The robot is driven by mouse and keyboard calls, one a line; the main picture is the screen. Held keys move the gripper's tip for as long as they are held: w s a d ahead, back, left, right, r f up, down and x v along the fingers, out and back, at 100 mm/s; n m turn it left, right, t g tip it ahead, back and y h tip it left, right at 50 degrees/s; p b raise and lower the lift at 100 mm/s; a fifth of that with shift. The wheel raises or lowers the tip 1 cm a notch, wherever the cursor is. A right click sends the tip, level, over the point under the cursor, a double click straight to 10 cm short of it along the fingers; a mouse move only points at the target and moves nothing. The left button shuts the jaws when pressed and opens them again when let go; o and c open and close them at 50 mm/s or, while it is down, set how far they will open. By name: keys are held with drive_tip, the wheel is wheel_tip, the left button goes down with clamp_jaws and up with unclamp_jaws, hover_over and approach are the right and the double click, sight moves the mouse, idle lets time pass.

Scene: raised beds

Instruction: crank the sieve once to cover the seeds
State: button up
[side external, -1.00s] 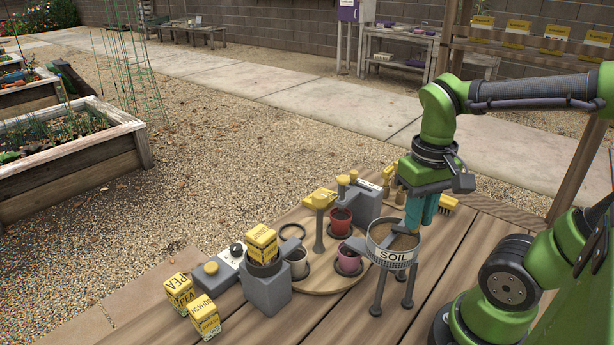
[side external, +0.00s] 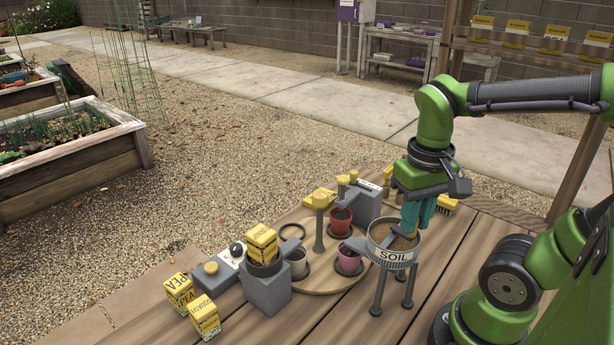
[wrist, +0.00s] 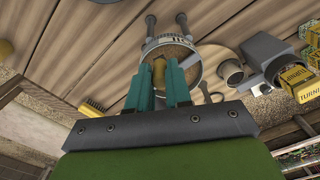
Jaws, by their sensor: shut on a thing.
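The soil sieve (side external: 393,258) is a round grey pan with a white SOIL label and brown soil inside, standing on legs at the front right of the table. It also shows in the wrist view (wrist: 186,54). My gripper (side external: 411,228), with teal fingers, points down over its far right side. A grey spout of the sieve reaches over the pink pot (side external: 349,262). I cannot see any seeds in that pot.
A round wooden turntable (side external: 318,284) carries the pink pot, a red pot (side external: 340,222) and a grey pot (side external: 298,266). A grey seed dispenser (side external: 266,292) stands left of it, with seed boxes (side external: 205,318) nearby. A yellow brush (side external: 446,204) lies behind my gripper.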

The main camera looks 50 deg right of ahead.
drive_tip(key=shift+w+a, duration=0.2)
drive_tip(key=shift+a, duration=0.35)
drive_tip(key=shift+w, duration=0.1)
drive_tip(key=shift+w+a, duration=0.4)
drive_tip(key=shift+a, duration=0.1)
drive_tip(key=shift+w, duration=0.2)
drive_tip(key=shift+w+a, duration=0.25)
drive_tip(key=shift+w, duration=0.2)
